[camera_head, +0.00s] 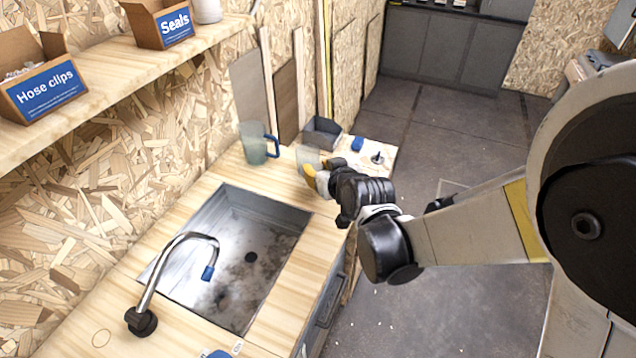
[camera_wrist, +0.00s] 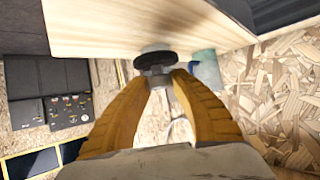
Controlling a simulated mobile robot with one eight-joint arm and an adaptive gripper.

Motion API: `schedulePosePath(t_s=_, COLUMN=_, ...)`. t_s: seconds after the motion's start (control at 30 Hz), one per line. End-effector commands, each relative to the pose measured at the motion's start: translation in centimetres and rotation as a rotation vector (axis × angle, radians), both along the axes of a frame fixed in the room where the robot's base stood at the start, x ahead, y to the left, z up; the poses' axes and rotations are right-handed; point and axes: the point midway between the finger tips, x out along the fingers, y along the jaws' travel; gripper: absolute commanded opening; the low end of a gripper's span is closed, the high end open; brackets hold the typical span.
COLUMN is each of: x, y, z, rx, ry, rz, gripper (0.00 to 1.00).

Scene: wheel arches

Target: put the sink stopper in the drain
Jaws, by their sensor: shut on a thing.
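My gripper (camera_head: 309,178) has yellow fingers and is near the far right edge of the sink, over the wooden counter. In the wrist view the fingertips (camera_wrist: 160,76) are shut on the sink stopper (camera_wrist: 155,57), a dark round disc with a grey grip. The disc faces away from the fingers. I cannot make out the stopper in the head view. The steel sink (camera_head: 215,283) is set into the counter to the left of my gripper. Its dark round drain (camera_head: 251,257) is in the basin floor and looks open.
The curved tap (camera_head: 166,262) with a blue tip reaches over the basin. A teal mug (camera_head: 253,146), a clear vessel (camera_head: 307,156), a grey bin (camera_head: 322,132), a blue item (camera_head: 357,143) and a small dark item (camera_head: 377,157) stand at the counter's far end. A shelf (camera_head: 120,88) overhangs the left.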

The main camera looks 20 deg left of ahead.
Motion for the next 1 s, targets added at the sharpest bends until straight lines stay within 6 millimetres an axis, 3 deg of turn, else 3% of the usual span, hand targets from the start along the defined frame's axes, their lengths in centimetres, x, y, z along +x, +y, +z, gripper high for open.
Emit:
schedulePosePath(t_s=0.27, x=0.0, y=0.0, z=-3.9, rx=0.0, ry=0.0, rz=0.0, gripper=0.0)
schedulePosePath(t_s=0.63, x=0.0, y=-0.1, z=-4.3, rx=0.0, ry=0.0, rz=0.0, gripper=0.0)
schedulePosePath(t_s=0.67, x=0.0, y=-0.1, z=-4.2, rx=0.0, ry=0.0, rz=0.0, gripper=0.33)
schedulePosePath(t_s=0.7, x=0.0, y=-0.1, z=-4.1, rx=0.0, ry=0.0, rz=0.0, gripper=0.46)
schedulePosePath(t_s=1.0, x=0.0, y=-0.1, z=-4.0, rx=0.0, ry=0.0, rz=0.0, gripper=0.46)
